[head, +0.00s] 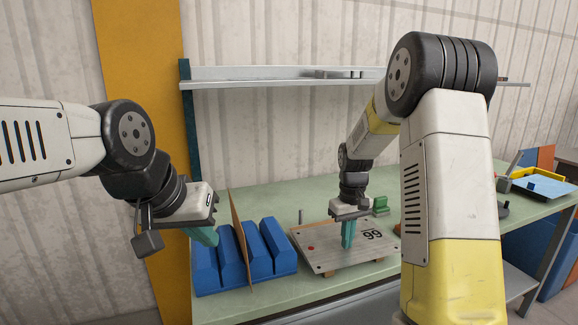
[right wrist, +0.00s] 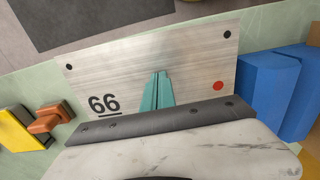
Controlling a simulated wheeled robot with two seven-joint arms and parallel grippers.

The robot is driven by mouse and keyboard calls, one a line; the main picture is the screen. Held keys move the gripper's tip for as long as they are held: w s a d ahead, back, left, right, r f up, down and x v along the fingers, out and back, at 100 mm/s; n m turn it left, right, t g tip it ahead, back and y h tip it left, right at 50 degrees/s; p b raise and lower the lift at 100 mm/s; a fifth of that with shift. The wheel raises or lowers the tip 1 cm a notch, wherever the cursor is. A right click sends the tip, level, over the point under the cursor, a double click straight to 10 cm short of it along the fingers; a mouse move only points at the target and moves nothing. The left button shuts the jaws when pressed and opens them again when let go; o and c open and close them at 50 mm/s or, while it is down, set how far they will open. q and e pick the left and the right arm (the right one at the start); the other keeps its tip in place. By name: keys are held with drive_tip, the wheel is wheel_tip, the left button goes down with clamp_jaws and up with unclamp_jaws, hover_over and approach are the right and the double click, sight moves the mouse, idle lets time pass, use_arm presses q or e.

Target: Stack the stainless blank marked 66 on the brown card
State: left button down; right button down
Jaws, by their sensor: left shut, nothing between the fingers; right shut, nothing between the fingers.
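The stainless blank marked 66 (head: 318,249) lies flat on the green bench, raised on small brown supports; it has a red dot and small dark corner holes. It fills the middle of the right wrist view (right wrist: 200,58). A brown card (head: 240,240) stands upright between blue slotted blocks left of the blank. My right gripper (head: 347,245) is shut and empty, pointing down over the blank's middle; its teal fingertips also show in the right wrist view (right wrist: 158,90). I cannot tell whether they touch it. My left gripper (head: 214,241) is shut and empty, beside the blue blocks' left end.
The blue blocks (head: 274,247) stand close to the blank's left edge. A small green block (head: 381,205) sits behind the blank. A shelf (head: 270,83) runs above the bench. A yellow tray with a blue sheet (head: 540,186) lies at the far right.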

sight(339, 242)
drive_tip(key=shift+f, duration=0.35)
drive_tip(key=shift+w, duration=0.1)
drive_tip(key=shift+w+a, duration=0.2)
drive_tip(key=shift+w, duration=0.1)
drive_tip(key=shift+w+a, duration=0.3)
drive_tip(key=shift+w, duration=0.3)
drive_tip(key=shift+w+a, duration=0.3)
drive_tip(key=shift+w, duration=0.25)
idle(0.4)
drive_tip(key=shift+r, duration=3.55)
